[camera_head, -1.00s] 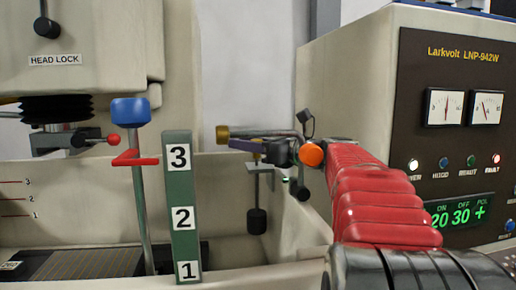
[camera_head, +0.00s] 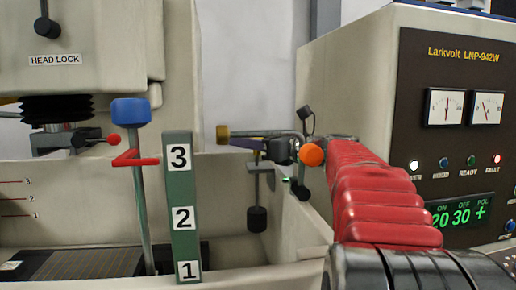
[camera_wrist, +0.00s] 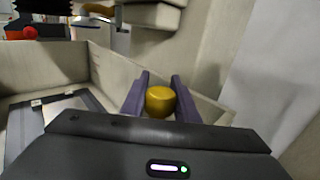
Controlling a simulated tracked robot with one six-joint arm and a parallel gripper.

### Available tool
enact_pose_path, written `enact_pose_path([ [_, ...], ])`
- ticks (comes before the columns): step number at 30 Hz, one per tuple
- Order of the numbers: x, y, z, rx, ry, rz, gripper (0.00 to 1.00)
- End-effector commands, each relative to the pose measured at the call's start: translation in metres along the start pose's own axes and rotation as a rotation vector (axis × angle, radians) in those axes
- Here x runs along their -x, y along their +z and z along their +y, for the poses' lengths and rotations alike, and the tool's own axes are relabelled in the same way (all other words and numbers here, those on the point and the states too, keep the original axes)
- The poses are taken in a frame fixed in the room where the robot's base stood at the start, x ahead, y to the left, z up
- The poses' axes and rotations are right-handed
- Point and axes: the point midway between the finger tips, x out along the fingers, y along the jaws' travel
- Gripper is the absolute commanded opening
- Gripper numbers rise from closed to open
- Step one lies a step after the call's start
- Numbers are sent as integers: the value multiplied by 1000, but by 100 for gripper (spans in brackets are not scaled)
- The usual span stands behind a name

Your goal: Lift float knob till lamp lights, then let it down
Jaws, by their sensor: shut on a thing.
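In the wrist view, the yellow float knob (camera_wrist: 160,101) sits between the purple fingers of my gripper (camera_wrist: 160,92), which is shut on it. In the head view my gripper (camera_head: 245,143) is over the tank's right part, and its fingers hide most of the knob. The dark float (camera_head: 257,219) hangs on a thin rod below, under a small bracket (camera_head: 262,167). On the grey control cabinet at right, the white lamp (camera_head: 414,164) and the red FAULT lamp (camera_head: 497,158) are lit. The blue lamp (camera_head: 443,163) and the READY lamp (camera_head: 471,161) look dark.
A green post (camera_head: 182,245) marked 1 to 3 stands left of my gripper. A blue-topped rod with a red pointer (camera_head: 135,160) is beside it. A brass-ended pipe (camera_head: 222,133) passes close to my fingers. The tank wall (camera_head: 305,225) is at right.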

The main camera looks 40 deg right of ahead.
Motion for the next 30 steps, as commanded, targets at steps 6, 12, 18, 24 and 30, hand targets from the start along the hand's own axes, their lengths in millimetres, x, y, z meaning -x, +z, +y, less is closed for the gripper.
enact_pose_path([
  [6, 0, 0, 0, 1, 1, 0, 15],
  [12, 0, 0, 0, 1, 1, 0, 15],
  [18, 0, -2, 0, 1, 1, 0, 15],
  [24, 0, -6, 0, 2, 1, 0, 15],
  [30, 0, -11, 0, 0, 1, 0, 15],
])
